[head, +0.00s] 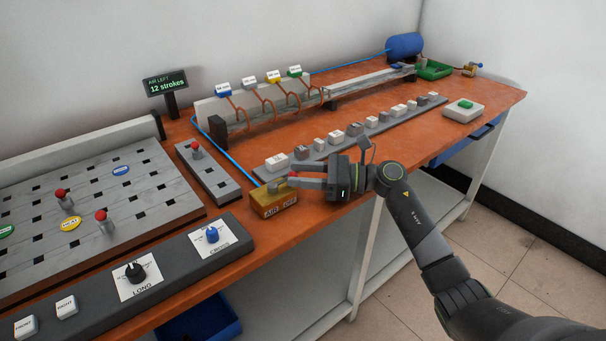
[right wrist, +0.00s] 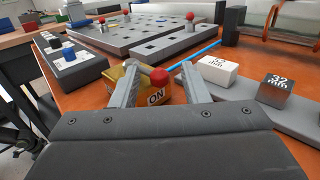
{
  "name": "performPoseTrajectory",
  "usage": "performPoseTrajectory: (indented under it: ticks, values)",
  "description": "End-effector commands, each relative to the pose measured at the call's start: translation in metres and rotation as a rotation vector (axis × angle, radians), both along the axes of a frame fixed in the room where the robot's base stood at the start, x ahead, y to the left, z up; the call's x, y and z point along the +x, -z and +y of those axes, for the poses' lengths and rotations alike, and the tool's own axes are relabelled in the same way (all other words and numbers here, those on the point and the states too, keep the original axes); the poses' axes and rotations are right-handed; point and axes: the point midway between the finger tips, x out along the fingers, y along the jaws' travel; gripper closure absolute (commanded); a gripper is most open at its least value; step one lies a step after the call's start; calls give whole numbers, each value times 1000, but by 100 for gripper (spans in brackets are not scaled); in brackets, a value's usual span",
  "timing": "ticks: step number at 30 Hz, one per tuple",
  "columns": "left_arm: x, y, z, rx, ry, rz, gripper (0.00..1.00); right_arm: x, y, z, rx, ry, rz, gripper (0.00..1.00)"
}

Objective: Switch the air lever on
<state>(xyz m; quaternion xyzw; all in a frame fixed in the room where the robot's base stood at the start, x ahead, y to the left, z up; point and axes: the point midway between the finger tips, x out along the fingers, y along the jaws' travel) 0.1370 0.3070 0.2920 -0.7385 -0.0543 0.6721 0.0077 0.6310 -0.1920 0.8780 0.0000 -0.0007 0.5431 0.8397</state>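The air lever's yellow box (head: 272,201) sits at the front edge of the orange bench, with labels on its front that seem to read AIR and OFF. In the right wrist view, the box (right wrist: 133,77) shows an ON label, and the lever's red ball knob (right wrist: 160,76) stands between my fingers. My right gripper (head: 280,174) reaches in from the right, just above the box. In the right wrist view its two fingers (right wrist: 157,72) are apart, one on each side of the knob. Whether either touches the knob cannot be told. My left gripper is out of view.
A row of white and grey blocks (head: 354,130) lies along a grey rail beside my right gripper. A grey slotted block with a red-knobbed lever (head: 208,172) stands to the left. A control panel (head: 175,262) is at front left. A sign (head: 166,82) reads "AIR LEFT 12 strokes".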

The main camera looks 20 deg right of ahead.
Motion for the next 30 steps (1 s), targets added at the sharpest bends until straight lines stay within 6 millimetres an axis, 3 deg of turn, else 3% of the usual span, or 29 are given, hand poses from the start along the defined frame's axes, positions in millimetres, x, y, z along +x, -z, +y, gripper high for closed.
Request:
performPoseTrajectory:
  ticks: [7,11,30]
  values:
    - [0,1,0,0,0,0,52,-1,1,-2,-1,0,2,59]
    - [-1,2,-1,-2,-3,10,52,-6,3,-15,-4,2,2,59]
    - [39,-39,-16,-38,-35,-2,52,-61,3,-138,-5,1,3,59]
